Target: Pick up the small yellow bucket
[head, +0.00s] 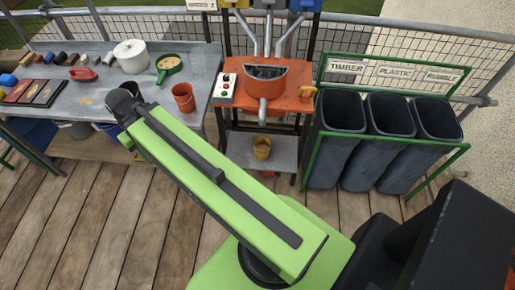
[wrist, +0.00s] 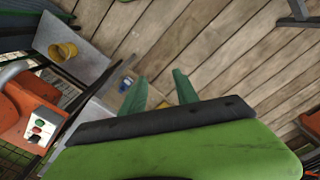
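The small yellow bucket (head: 262,147) stands on the grey lower shelf (head: 240,155) of the orange mixing station in the head view. In the wrist view the yellow bucket (wrist: 62,51) is at the upper left on the grey shelf. My gripper (wrist: 160,82) shows two green fingers spread apart with nothing between them. The bucket lies well to the left of the fingers, apart from them. In the head view my green arm reaches to the left over the floor, and the fingers cannot be made out there.
The orange station (head: 285,93) has a control box (head: 226,89) and a chute above the shelf. A workbench (head: 95,93) at the left holds an orange-red bucket (head: 184,97) and several tools. Several dark bins (head: 338,140) stand at the right. Wooden decking in front is clear.

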